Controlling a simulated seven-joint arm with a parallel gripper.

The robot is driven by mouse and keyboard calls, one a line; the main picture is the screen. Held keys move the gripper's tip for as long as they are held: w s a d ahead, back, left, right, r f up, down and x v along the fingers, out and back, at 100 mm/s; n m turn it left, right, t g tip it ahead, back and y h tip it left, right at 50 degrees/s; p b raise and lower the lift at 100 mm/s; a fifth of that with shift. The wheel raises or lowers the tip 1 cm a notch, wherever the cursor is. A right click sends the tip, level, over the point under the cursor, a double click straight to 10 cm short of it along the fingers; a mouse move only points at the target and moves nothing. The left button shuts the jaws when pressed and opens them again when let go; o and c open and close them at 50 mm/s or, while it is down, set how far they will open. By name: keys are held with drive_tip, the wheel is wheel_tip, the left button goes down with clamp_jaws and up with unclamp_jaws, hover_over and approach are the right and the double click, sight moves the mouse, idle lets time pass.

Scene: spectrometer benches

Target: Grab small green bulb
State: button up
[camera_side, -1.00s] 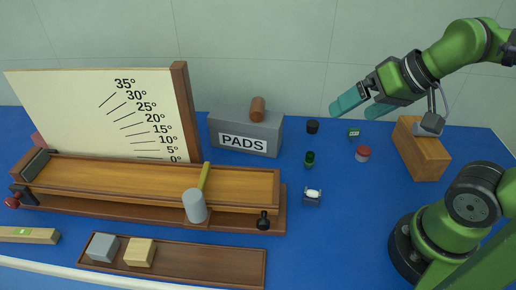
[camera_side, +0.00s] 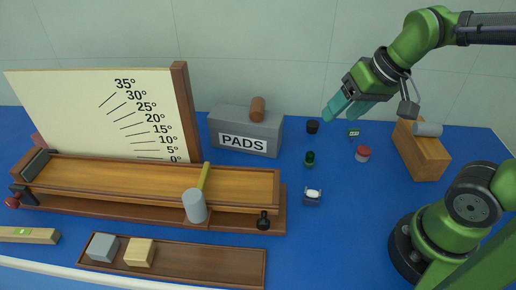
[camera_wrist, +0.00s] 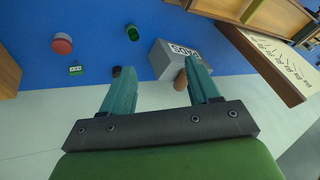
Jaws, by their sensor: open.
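The small green bulb (camera_side: 309,158) stands on the blue table, right of the grey PADS box. It also shows in the wrist view (camera_wrist: 133,33), near the top and beyond my fingertips. My gripper (camera_side: 335,111) is open and empty, raised above the back of the table, up and to the right of the bulb. In the wrist view its two teal fingers (camera_wrist: 160,80) are spread apart with nothing between them.
A black cap (camera_side: 313,127), a small green display (camera_side: 353,132), a red-topped jar (camera_side: 362,154) and a small white-topped item (camera_side: 313,196) stand around the bulb. The PADS box (camera_side: 232,130) and a wooden block (camera_side: 422,153) flank this area. The wooden ramp (camera_side: 130,180) fills the left.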

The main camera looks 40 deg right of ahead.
sight(310, 154)
drive_tip(key=w+d+f+n+g+h, duration=0.1)
drive_tip(key=w+f+n+g, duration=0.1)
drive_tip(key=w+n+g, duration=0.3)
drive_tip(key=w+d+f+n+g+h, duration=0.1)
drive_tip(key=w+d+f+n, duration=0.15)
drive_tip(key=w, duration=0.35)
drive_tip(key=shift+n, duration=0.25)
drive_tip(key=f, duration=0.5)
drive_tip(key=s+f, duration=0.1)
drive_tip(key=f, duration=0.5)
drive_tip(key=s+f, duration=0.1)
drive_tip(key=f, duration=0.4)
drive_tip(key=shift+s+a+f, duration=0.15)
drive_tip(key=shift+f, duration=0.05)
drive_tip(key=c, duration=1.1)
drive_tip(key=shift+r, duration=0.1)
